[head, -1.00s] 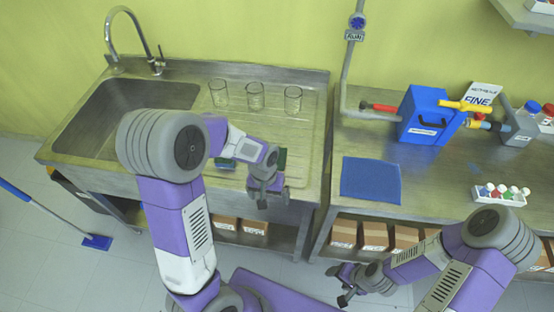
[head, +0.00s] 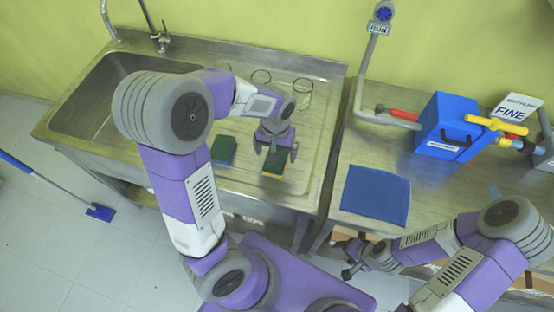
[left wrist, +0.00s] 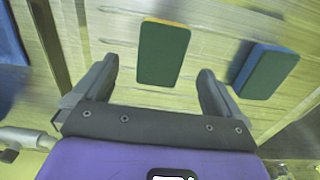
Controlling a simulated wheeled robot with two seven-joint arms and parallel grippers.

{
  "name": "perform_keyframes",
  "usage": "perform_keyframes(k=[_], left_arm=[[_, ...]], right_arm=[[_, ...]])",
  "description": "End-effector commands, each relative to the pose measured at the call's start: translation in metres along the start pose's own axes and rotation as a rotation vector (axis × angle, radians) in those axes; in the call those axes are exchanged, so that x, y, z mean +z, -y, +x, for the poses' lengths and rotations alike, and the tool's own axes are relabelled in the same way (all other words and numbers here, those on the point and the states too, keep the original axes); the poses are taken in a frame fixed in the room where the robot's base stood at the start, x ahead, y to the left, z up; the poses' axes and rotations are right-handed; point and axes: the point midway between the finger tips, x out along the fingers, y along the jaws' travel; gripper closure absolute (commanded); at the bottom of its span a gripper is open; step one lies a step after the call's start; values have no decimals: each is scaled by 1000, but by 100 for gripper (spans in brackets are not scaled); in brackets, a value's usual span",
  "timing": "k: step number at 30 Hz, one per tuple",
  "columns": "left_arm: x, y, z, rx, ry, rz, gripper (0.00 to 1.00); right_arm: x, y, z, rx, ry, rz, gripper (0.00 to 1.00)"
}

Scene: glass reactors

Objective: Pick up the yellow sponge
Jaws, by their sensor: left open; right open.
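The yellow sponge (head: 272,166) has a dark green top and a yellow lower edge. It lies on the drainboard beside the sink, partly hidden by my left gripper (head: 275,150) in the head view. In the left wrist view the sponge (left wrist: 163,54) shows between and beyond the open fingers of my left gripper (left wrist: 157,78). The fingers look apart from it, and nothing is held. A second sponge (head: 223,150), green-topped with a blue edge, lies to its left. It is on the right in the left wrist view (left wrist: 266,70). My right gripper (head: 352,260) is open and empty, low in front of the right bench.
Glasses (head: 303,95) stand at the back of the drainboard, partly hidden by my left arm. The sink basin (head: 92,108) is left. A blue mat (head: 375,195) and a blue device (head: 447,127) are on the right bench, across a gap.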

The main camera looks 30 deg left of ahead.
Motion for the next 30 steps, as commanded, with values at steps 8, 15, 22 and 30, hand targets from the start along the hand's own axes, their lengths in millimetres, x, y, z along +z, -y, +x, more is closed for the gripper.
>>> perform_keyframes(k=[8, 15, 22, 30], left_arm=[[-4, 3, 42, -1, 2, 0, 1], [-4, 3, 48, 0, -1, 0, 1], [-4, 3, 47, 0, -1, 0, 22], [-4, 3, 47, 0, -1, 0, 60]], right_arm=[[-1, -4, 10, 0, -2, 0, 35], [-1, -4, 11, 0, -1, 0, 35], [-1, -4, 11, 0, -1, 0, 35], [-1, -4, 11, 0, -1, 0, 35]])
